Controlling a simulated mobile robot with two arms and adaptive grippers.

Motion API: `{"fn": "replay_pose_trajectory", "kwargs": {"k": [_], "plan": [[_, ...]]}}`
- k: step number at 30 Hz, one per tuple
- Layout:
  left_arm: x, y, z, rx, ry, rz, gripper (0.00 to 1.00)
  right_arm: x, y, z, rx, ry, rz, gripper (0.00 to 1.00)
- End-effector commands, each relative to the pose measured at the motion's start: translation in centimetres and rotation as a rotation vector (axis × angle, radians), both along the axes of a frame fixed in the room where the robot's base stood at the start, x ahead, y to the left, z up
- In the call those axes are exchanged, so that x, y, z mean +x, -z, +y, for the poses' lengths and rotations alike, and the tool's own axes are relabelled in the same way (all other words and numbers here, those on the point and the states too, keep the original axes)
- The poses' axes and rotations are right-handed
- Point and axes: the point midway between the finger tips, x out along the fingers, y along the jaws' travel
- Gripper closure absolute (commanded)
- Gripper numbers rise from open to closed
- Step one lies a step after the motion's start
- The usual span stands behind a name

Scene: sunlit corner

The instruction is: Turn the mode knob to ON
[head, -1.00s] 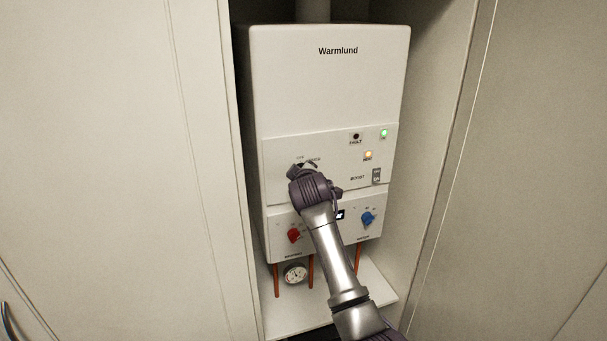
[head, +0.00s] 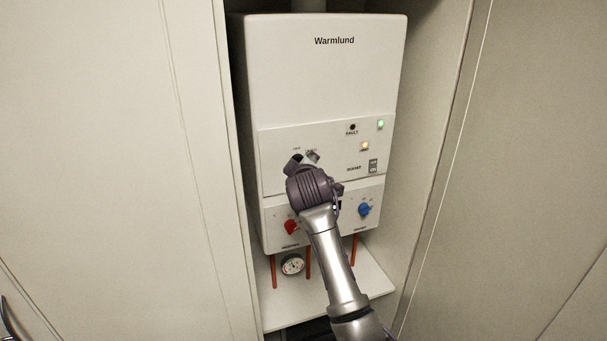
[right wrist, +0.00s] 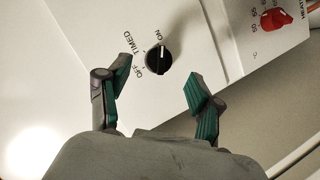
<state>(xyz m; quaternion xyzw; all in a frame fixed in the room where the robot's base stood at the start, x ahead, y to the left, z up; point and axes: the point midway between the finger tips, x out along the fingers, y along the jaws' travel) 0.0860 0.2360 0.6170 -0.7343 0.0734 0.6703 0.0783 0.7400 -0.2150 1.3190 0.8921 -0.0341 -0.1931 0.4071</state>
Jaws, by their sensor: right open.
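The mode knob (right wrist: 158,60) is a round black dial on the white panel in the right wrist view. The labels OFF, TIMED and ON are printed around it. A pale mark shows at its upper edge, toward the ON side. My right gripper (right wrist: 158,74) is open, with one green-padded finger on each side of the knob, apart from it. In the head view my right gripper (head: 303,160) is in front of the boiler panel (head: 273,150) and hides most of the knob. My left gripper is not in view.
The white Warmlund boiler (head: 335,75) stands in a cupboard recess between pale panels. Below are a red knob (head: 291,227), a blue knob (head: 364,209), a gauge (head: 292,264) and copper pipes. A boost switch (head: 373,166) and lit lamps are at the right.

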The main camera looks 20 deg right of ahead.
Motion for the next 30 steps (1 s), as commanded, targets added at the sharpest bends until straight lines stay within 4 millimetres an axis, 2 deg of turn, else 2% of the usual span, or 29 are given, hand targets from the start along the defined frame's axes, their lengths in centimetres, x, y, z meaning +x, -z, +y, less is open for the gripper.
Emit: {"fn": "replay_pose_trajectory", "kwargs": {"k": [6, 12, 27, 30], "plan": [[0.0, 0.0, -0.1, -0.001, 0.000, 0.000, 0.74, -4.1, -1.4, 1.0, 0.002, -0.001, -0.002, 0.35], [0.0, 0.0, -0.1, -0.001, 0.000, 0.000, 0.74, -6.2, -2.1, 1.5, 0.000, -0.001, 0.001, 0.35], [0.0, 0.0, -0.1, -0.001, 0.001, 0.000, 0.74, -6.5, -2.1, 1.5, 0.001, 0.000, 0.002, 0.35], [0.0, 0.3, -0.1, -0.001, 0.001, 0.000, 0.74, -6.3, -0.7, 1.7, 0.003, -0.003, 0.018, 0.35]]}}
